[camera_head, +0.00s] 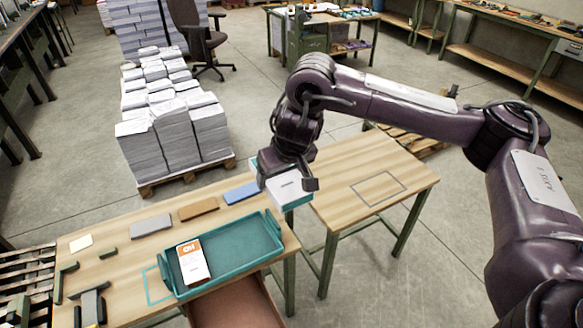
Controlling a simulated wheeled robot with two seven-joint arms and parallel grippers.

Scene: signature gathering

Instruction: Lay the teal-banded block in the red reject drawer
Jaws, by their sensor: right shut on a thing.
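My right gripper (287,183) comes in from the right and is shut on a white block with a teal band (294,196). It holds the block near the right end of the near table, by the gap to the second table. The gripper hides part of the block, and I cannot tell whether the block touches the table. The red reject drawer (236,305) is open under the near table's front edge, below the teal tray. Only part of its reddish inside shows. My left gripper is not in view.
A teal tray (276,246) holding an orange-and-white booklet (193,261) lies between block and drawer. Grey (151,226), brown (198,209) and blue (241,192) flat pieces lie behind it. The second table (345,160) is bare except for a marked rectangle. Paper stacks (165,115) stand behind.

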